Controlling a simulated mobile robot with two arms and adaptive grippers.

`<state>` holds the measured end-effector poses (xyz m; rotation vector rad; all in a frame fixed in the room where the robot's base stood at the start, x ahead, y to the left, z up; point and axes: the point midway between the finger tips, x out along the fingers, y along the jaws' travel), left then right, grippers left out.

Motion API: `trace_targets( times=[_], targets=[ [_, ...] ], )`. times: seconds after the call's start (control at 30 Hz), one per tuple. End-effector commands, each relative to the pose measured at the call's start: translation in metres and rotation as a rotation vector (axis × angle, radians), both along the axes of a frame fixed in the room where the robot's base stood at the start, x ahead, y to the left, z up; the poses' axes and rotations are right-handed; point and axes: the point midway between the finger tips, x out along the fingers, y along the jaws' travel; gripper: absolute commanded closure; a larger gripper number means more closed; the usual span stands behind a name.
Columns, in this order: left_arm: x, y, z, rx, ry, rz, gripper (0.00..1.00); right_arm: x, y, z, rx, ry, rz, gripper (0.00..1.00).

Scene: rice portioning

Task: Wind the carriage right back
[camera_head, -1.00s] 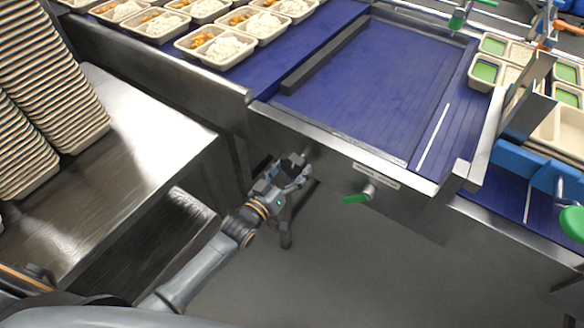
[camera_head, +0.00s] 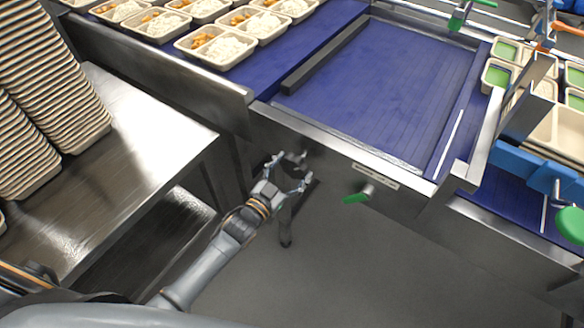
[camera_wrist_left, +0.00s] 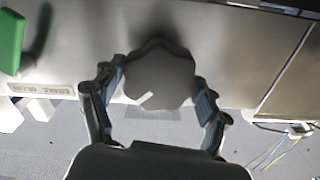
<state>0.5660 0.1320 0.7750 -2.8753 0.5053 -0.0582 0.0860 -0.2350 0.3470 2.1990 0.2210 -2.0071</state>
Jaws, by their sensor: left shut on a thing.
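The carriage (camera_head: 385,85) is the blue belt section in the middle of the head view, with a white line (camera_head: 448,145) near its right end. Below its front edge, a grey lobed knob (camera_wrist_left: 160,72) sits on the steel front panel. My left gripper (camera_head: 288,174) is at this panel, its fingers on both sides of the knob and shut on it. The wrist view shows the knob between the two fingers (camera_wrist_left: 157,100). In the head view the gripper mostly hides the knob. My right gripper is not in view.
A green-handled lever (camera_head: 357,197) sits right of the knob. Filled trays (camera_head: 222,45) stand on the left belt (camera_head: 318,40). Trays with green compartments (camera_head: 497,75) are at the right. A steel table (camera_head: 150,130) with tray stacks (camera_head: 55,80) stands left. Open floor lies below the gripper.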

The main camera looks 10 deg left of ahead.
Motion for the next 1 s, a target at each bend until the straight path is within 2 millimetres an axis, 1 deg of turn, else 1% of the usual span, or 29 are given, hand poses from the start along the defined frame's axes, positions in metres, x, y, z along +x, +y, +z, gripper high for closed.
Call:
trace_targets(
  times=[0.03,0.13,0.4,0.47,0.6,0.67,0.87,0.93,1.0],
  targets=[
    [-0.0003,0.0002,-0.0004,0.067,-0.023,0.000,0.53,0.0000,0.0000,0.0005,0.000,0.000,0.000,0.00],
    [-0.0002,0.0006,-0.0007,0.168,-0.060,0.000,0.53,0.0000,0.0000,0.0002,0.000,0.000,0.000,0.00],
    [-0.0003,0.0006,-0.0008,0.196,-0.069,0.001,0.53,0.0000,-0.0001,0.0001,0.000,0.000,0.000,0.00],
    [-0.0003,0.0006,-0.0009,0.251,-0.089,0.001,0.53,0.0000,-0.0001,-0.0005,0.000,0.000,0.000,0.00],
    [-0.0004,0.0001,-0.0012,0.416,-0.150,0.001,0.52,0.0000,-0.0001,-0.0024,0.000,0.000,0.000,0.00],
    [-0.0003,0.0003,-0.0010,0.446,-0.160,0.000,0.52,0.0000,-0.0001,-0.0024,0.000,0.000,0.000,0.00],
    [-0.0005,0.0002,-0.0009,0.448,-0.160,0.000,0.53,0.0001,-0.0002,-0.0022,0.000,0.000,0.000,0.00],
    [-0.0005,0.0002,-0.0015,0.491,-0.176,0.000,0.52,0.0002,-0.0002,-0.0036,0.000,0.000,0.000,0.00],
    [-0.0005,0.0006,-0.0025,0.586,-0.209,0.001,0.52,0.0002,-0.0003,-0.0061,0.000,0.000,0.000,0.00]
  ],
)
